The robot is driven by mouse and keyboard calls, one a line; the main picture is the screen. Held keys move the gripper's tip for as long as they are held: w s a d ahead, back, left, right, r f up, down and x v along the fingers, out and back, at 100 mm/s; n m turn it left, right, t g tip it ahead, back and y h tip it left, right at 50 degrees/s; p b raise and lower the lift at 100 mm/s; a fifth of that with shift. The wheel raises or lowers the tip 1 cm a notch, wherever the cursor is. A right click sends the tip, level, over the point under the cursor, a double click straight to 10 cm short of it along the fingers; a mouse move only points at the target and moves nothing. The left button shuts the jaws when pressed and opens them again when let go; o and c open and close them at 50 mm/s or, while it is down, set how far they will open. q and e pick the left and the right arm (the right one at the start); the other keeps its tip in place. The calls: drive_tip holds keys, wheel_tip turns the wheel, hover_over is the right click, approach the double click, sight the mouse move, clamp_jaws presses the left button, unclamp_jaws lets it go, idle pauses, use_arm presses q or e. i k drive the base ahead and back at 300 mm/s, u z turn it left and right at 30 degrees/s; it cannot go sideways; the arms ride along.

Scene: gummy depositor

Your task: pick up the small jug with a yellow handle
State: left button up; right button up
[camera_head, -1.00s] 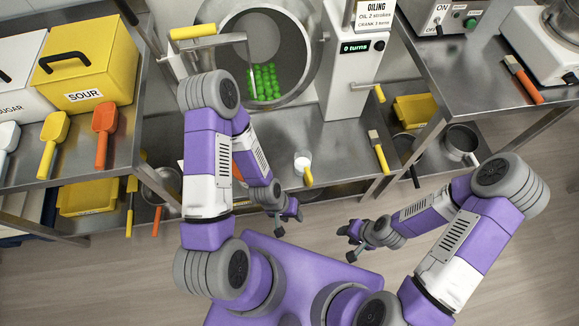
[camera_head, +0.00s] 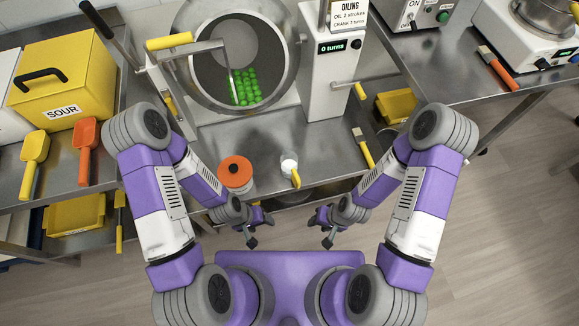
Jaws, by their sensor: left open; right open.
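The small jug (camera_head: 288,164) is white with a yellow handle (camera_head: 296,180) that points toward me. It stands upright near the front edge of the middle steel table (camera_head: 325,150), in front of the drum machine. My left gripper (camera_head: 262,231) is open and empty, in front of the table edge, to the left of and nearer to me than the jug. My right gripper (camera_head: 318,230) is open and empty, nearer to me than the jug and to its right. Neither touches the jug.
An orange-lidded jar (camera_head: 235,172) stands left of the jug, by my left forearm. A yellow-handled brush (camera_head: 363,148) lies to the right. The drum (camera_head: 235,58) with green gummies and the oiling post (camera_head: 332,70) stand behind. The table between jug and brush is clear.

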sight(288, 160)
drive_tip(key=u, duration=2.35)
drive_tip(key=k, duration=0.9)
drive_tip(key=z, duration=0.75)
drive_tip(key=i, duration=0.5)
drive_tip(key=z, duration=0.05)
